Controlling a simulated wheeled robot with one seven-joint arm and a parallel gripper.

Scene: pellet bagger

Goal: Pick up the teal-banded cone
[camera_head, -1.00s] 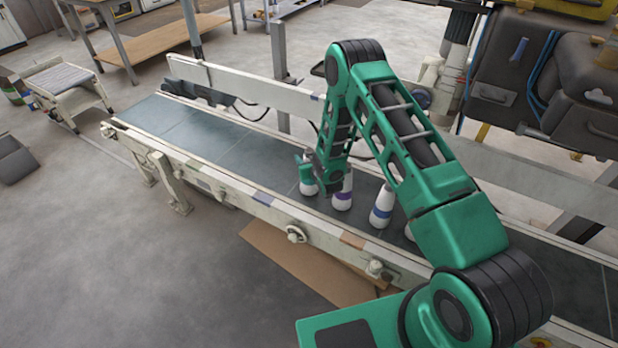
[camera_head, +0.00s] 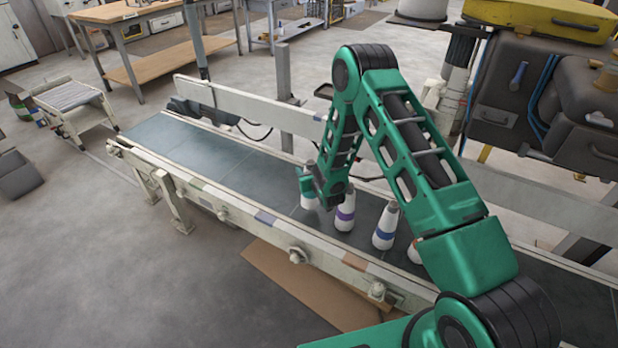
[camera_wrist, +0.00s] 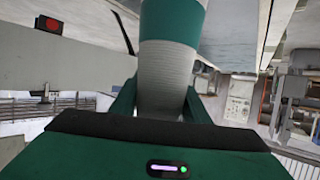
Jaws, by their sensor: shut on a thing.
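The teal-banded cone (camera_wrist: 165,78) stands large between the two green fingers of my gripper (camera_wrist: 160,105) in the wrist view. The fingers are shut on its pale, grooved narrow part, and the wide teal band lies beyond them. In the head view, my gripper (camera_head: 306,182) is over the conveyor, with the white lower part of this cone (camera_head: 310,202) below it. The cone looks roughly upright, and I cannot tell whether its base touches the belt. My arm hides part of the gripper.
A purple-banded cone (camera_head: 345,213) stands close to the right of the held one on the conveyor belt (camera_head: 220,158). A blue-banded cone (camera_head: 386,226) and another partly hidden cone (camera_head: 414,252) stand farther right. Pale rails (camera_head: 235,211) edge the belt. Its left stretch is clear.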

